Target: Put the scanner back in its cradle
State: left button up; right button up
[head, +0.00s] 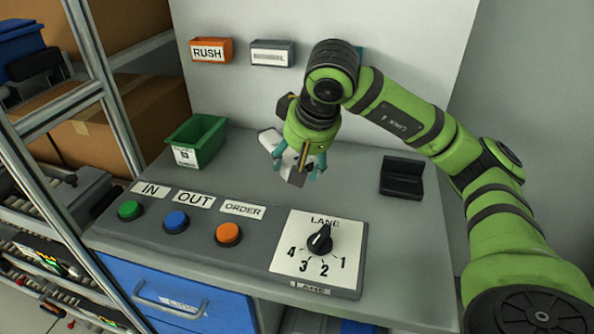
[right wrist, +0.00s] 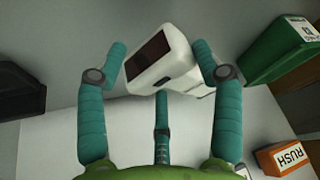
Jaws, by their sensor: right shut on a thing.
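The scanner (head: 270,138) is white with a dark end and is partly hidden by my right gripper (head: 298,168) in the head view. The right wrist view shows its white body (right wrist: 172,64) and dark red window between the teal fingers. My right gripper is shut on it and holds it above the back middle of the worktop. The black cradle (head: 402,180) stands on the worktop to the right of the gripper, apart from it and empty. A dark shape (right wrist: 20,98) at the left edge of the right wrist view looks like the cradle. My left gripper is not in view.
A green bin (head: 196,142) stands left on the worktop. A control panel with buttons and a LANE dial (head: 320,240) runs along the front. An orange RUSH holder (head: 211,50) and a grey holder (head: 272,54) hang on the wall. The worktop between gripper and cradle is clear.

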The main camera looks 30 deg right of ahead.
notch_tip(320, 180, down, 4)
jog(key=shift+w+r, duration=0.1)
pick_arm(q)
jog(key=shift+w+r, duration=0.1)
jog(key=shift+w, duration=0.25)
pick_arm(e)
jog(key=shift+a+f, duration=0.1)
jog(key=shift+f, duration=0.15)
jog(key=o, duration=1.5)
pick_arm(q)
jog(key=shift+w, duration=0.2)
pick_arm(e)
jog(key=shift+r, duration=0.1)
